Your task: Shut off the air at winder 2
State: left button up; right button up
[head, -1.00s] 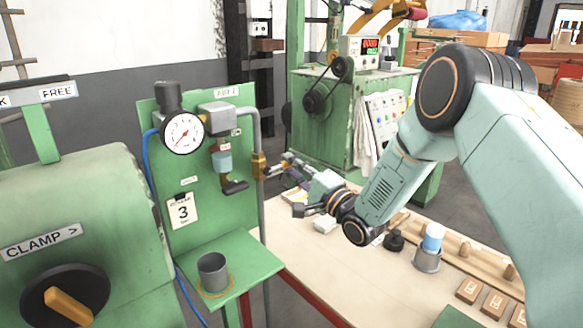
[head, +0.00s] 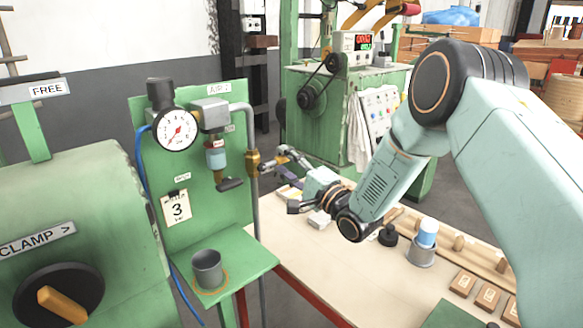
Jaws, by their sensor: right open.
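A green panel (head: 238,125) carries an "AIR 2" label (head: 219,89). On it are a round gauge (head: 177,130), a grey regulator block (head: 210,114) and a clear-blue bowl (head: 216,157) with a black lever (head: 230,184) below. A brass fitting (head: 253,162) sits on the grey pipe (head: 257,205) at the panel's right edge; a small part sticks out to its right. My right gripper (head: 281,182) is open and empty, just right of the brass fitting and pointing left. I cannot tell if a finger touches that part. My left gripper is out of view.
A small shelf (head: 244,263) holds a grey cup (head: 207,268). A green machine with a "CLAMP" label (head: 38,240) and black knob (head: 58,292) stands left. The workbench (head: 310,262) holds a metal cup, wooden blocks and a rack. Another machine (head: 318,130) stands behind.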

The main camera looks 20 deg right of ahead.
jog(key=v, duration=1.2)
dwell(0.3)
jog(key=s+a+f+n+g+h+b, duration=0.1)
jog(key=s+f+n+g+h, duration=0.15)
jog(key=f, duration=0.55)
jog(key=s+a+f+n+g+h+b, duration=0.1)
jog(key=s+f+n+g, duration=0.25)
jog(key=f, duration=0.35)
jog(key=s+a+f+n+g+h, duration=0.1)
jog(key=s+a+f+n+g, duration=0.2)
jog(key=f, duration=0.5)
jog(key=s+f+n+g+b, duration=0.1)
jog(key=s+f+g, duration=0.2)
jog(key=s, duration=0.6)
jog(key=s+a+f+n+g+h+b, duration=0.1)
jog(key=s+f+n+g+b, duration=0.1)
jog(key=s+f, duration=0.5)
jog(key=s+f+n+g+h+b, duration=0.1)
jog(key=s+f+g, duration=0.4)
jog(key=s, duration=0.8)
jog(key=shift+a+f+n+b, duration=0.3)
jog(key=shift+n+b, duration=0.1)
jog(key=shift+b, duration=0.35)
jog(key=shift+h, duration=0.25)
